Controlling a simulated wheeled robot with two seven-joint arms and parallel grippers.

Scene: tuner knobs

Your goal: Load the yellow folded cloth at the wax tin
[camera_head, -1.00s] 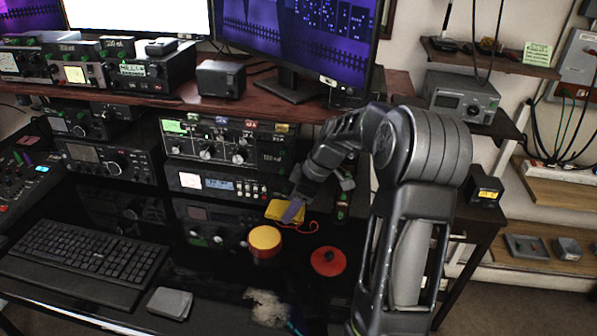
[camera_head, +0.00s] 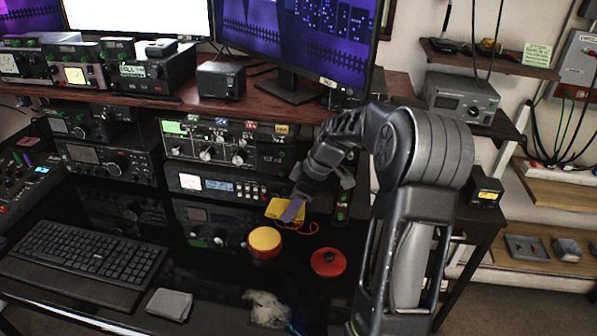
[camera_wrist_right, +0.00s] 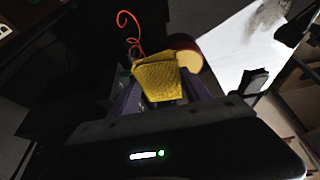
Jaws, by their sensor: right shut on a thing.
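The yellow folded cloth (camera_head: 283,211) is at my right gripper (camera_head: 294,208), behind the wax tin on the black desk. In the right wrist view the cloth (camera_wrist_right: 157,77) sits between the purple fingers of my right gripper (camera_wrist_right: 158,92), which is shut on it. The open wax tin (camera_head: 265,242) is a round red tin with a yellow filling, and part of it shows beyond the cloth in the right wrist view (camera_wrist_right: 188,60). A red round lid (camera_head: 328,262) with a dark knob lies to its right. My left gripper is not in view.
An orange cord (camera_head: 304,228) curls on the desk beside the cloth. Radio units (camera_head: 225,187) stand close behind. A keyboard (camera_head: 84,254), a grey folded cloth or box (camera_head: 169,304) and a pale crumpled thing (camera_head: 268,308) lie in front and left.

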